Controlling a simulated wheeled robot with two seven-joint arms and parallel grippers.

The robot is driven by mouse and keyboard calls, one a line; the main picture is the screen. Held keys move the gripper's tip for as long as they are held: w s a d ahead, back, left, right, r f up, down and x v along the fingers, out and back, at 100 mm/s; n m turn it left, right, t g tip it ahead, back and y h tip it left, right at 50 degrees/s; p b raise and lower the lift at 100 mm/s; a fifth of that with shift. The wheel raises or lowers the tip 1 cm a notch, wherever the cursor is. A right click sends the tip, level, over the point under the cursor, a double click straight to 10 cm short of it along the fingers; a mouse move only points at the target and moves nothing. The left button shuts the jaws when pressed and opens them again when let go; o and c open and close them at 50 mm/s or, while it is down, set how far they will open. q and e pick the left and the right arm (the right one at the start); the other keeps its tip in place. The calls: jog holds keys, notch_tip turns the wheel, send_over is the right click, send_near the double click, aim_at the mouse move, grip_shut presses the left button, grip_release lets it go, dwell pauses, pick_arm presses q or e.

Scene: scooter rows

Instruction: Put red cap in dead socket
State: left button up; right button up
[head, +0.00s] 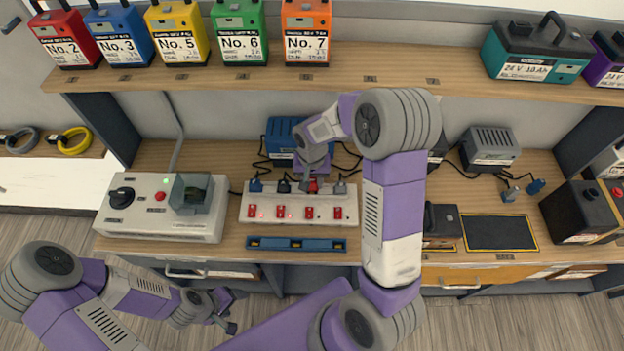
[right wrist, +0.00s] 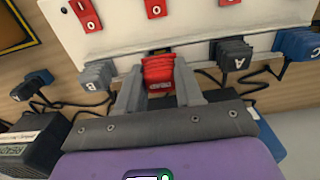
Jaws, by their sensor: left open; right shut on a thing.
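A white power strip (head: 300,222) with several red rocker switches lies mid-bench. Along its back edge stand a blue plug (head: 256,186), a black plug marked A (head: 284,186) and a grey plug marked B (head: 340,188). My right gripper (head: 312,178) is shut on the red cap (head: 313,188), which is at the strip's back edge between plugs A and B. In the right wrist view the red cap (right wrist: 158,74) sits between both fingers, against the strip; its seating depth is hidden. My left gripper (head: 226,311) is open and empty, in front of the bench.
A grey control box (head: 160,207) with a black knob stands left of the strip. A blue tray (head: 296,244) lies in front. A black mat (head: 500,232) and a grey charger (head: 490,148) are to the right. Cables lie behind the strip; coloured battery packs line the shelf above.

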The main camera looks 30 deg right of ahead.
jog(key=shift+f+b, duration=0.65)
jog(key=shift+f, duration=0.25)
jog(key=o, duration=1.1)
jog(key=shift+r, duration=0.1)
notch_tip(320, 180, up, 8)
jog(key=shift+f+p, duration=0.25)
jog(key=shift+p, duration=0.55)
